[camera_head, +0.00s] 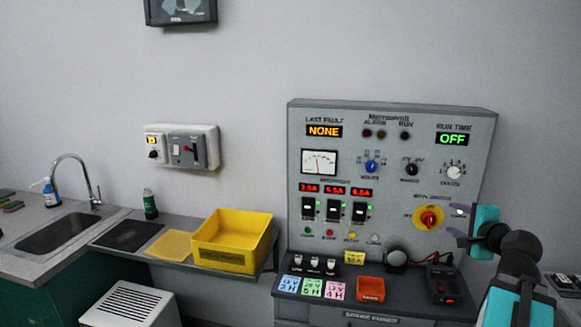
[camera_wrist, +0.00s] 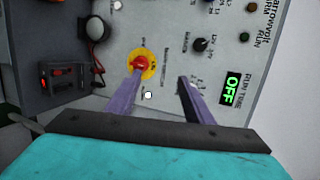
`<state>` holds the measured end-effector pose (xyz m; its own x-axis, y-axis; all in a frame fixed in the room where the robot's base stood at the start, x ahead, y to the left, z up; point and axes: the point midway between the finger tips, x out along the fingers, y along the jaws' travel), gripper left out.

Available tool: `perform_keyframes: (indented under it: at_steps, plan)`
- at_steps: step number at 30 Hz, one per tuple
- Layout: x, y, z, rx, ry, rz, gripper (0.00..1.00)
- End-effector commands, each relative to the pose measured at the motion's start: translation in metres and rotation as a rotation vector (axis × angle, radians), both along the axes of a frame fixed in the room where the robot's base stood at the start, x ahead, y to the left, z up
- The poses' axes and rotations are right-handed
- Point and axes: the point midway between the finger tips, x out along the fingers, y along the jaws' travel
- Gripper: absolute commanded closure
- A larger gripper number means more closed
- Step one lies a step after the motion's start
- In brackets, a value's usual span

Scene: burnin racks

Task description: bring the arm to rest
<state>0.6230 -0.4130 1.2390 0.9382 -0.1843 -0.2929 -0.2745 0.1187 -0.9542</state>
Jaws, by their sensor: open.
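My gripper (camera_head: 460,224) is at the right of the control panel (camera_head: 393,140), in front of its lower right part. In the wrist view its two purple fingers (camera_wrist: 160,92) are spread apart with nothing between them. The red knob on a yellow disc (camera_head: 429,217) is just left of the fingers; in the wrist view the red knob (camera_wrist: 139,62) shows by the tip of one finger. I cannot tell whether that finger touches it. The run time display (camera_head: 452,139) reads OFF.
The panel's lower ledge holds an orange bin (camera_head: 370,289), coloured notes (camera_head: 311,287) and a dark device with red lights (camera_head: 443,284). A yellow crate (camera_head: 232,240) stands on the counter left, beyond it a sink (camera_head: 66,231). A switch box (camera_head: 188,149) hangs on the wall.

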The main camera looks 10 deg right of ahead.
Motion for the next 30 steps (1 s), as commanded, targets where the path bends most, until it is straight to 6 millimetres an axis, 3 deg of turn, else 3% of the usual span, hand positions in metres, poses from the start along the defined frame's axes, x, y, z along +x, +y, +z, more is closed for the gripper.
perform_keyframes:
  at_steps: [1,6,15,23,30]
  plan:
    - [0.012,0.016,-0.021,-0.018,0.046,0.039,0.53]
    - [0.038,0.062,-0.085,-0.101,0.189,0.165,0.53]
    - [0.062,0.151,-0.193,-0.259,0.423,0.415,0.53]
    - [0.058,0.229,-0.280,-0.410,0.607,0.659,0.53]
    - [0.037,0.295,-0.354,-0.560,0.762,0.900,0.53]
